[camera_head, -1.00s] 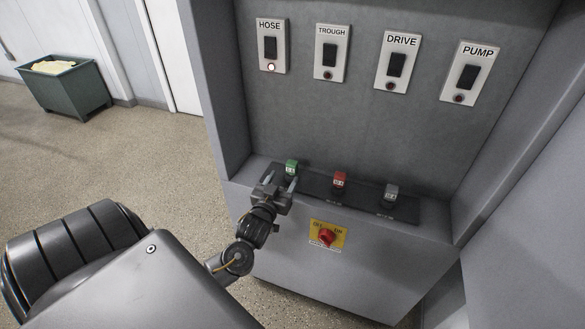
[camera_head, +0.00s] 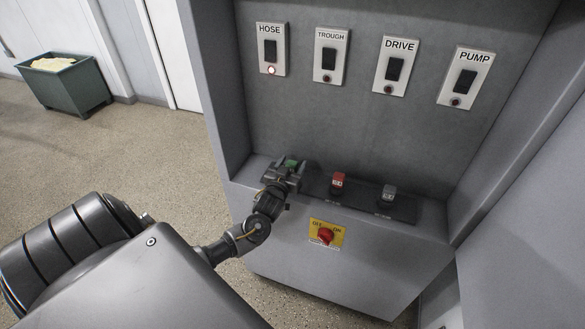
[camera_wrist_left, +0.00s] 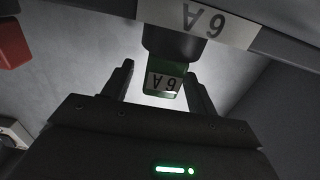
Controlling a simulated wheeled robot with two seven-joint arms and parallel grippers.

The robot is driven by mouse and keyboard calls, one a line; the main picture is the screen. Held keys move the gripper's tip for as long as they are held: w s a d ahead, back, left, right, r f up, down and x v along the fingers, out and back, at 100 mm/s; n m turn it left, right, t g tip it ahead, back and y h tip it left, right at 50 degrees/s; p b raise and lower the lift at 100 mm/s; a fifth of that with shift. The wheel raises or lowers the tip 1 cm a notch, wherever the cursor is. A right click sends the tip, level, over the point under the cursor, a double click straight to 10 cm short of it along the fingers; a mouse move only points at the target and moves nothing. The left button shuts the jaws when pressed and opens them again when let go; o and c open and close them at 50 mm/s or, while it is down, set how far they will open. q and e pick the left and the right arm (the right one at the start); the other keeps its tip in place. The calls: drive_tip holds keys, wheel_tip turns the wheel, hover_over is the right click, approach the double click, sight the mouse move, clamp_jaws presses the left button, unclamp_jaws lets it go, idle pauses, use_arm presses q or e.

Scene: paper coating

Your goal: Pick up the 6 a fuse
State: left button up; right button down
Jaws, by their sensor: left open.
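The green fuse (camera_wrist_left: 165,82), labelled 6 A, shows in the left wrist view between the two open fingers of my left gripper (camera_wrist_left: 158,80). A plate marked 6 A (camera_wrist_left: 205,22) is beside it. In the head view my left gripper (camera_head: 291,165) is at the left end of the dark fuse strip, and only a little of the green fuse (camera_head: 290,162) shows past it. I cannot tell whether the fingers touch the fuse. A red fuse (camera_head: 338,181) and a grey fuse (camera_head: 388,193) stand upright farther right on the strip. My right gripper is not in view.
Switches labelled HOSE (camera_head: 271,49), TROUGH (camera_head: 330,55), DRIVE (camera_head: 396,66) and PUMP (camera_head: 466,77) are on the back panel; only the HOSE lamp is lit. A red rotary switch (camera_head: 326,235) is on the front face. A green bin (camera_head: 66,91) stands far left.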

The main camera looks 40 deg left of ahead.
use_arm(q)
drive_tip(key=c, duration=1.1)
drive_tip(key=shift+o, duration=0.2)
drive_tip(key=shift+r, duration=0.1)
drive_tip(key=shift+r+b, duration=0.35)
drive_tip(key=shift+r, duration=0.25)
drive_tip(key=s+a+r+b, duration=0.3)
drive_tip(key=s+a+r, duration=0.2)
drive_tip(key=s+r, duration=0.6)
drive_tip(key=shift+s+a+r, duration=0.15)
drive_tip(key=shift+s+r, duration=0.2)
drive_tip(key=shift+s, duration=0.7)
